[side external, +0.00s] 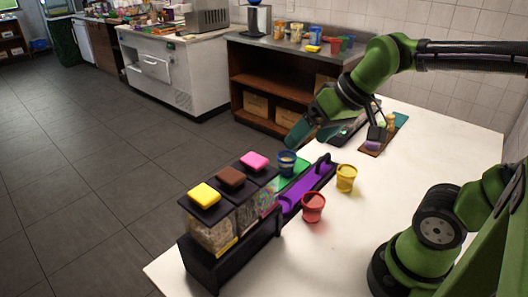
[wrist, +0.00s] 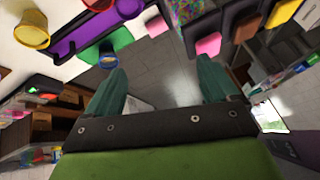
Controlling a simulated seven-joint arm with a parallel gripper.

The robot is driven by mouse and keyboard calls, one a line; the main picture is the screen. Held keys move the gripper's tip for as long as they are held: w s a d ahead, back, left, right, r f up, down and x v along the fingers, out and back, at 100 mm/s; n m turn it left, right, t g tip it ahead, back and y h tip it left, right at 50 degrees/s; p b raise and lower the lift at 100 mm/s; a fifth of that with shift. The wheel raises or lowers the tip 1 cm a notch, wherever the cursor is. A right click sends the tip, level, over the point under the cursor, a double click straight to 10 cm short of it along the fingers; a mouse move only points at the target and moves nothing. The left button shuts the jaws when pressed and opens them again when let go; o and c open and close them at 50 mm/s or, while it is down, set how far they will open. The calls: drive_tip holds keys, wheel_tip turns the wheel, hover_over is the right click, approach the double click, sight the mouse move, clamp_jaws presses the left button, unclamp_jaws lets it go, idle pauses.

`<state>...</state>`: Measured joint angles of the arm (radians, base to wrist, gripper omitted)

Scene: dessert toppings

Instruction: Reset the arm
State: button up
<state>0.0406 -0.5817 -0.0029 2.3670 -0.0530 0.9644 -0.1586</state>
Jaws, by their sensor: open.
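My green gripper (side external: 303,130) is raised above the far left edge of the white table (side external: 400,190), with teal fingers. In the wrist view my gripper (wrist: 160,82) has its two fingers wide apart with nothing between them, and floor shows behind. A blue cup (side external: 287,163) stands on a green surface (side external: 297,172) below and apart from it. A red cup (side external: 313,207) and a yellow cup (side external: 346,177) stand on the table. The yellow cup also shows in the wrist view (wrist: 32,35).
A brown board (side external: 372,146) with small items is farther back. The table's front middle is clear.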

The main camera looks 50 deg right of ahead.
drive_tip(key=shift+s+a+f+m+t, duration=0.2)
drive_tip(key=shift+s+a+m+t, duration=0.15)
drive_tip(key=shift+s, duration=0.4)
drive_tip(key=shift+s+a+f+m+t, duration=0.15)
drive_tip(key=shift+s+a+f+m, duration=0.2)
drive_tip(key=shift+s, duration=0.35)
drive_tip(key=shift+r, duration=0.2)
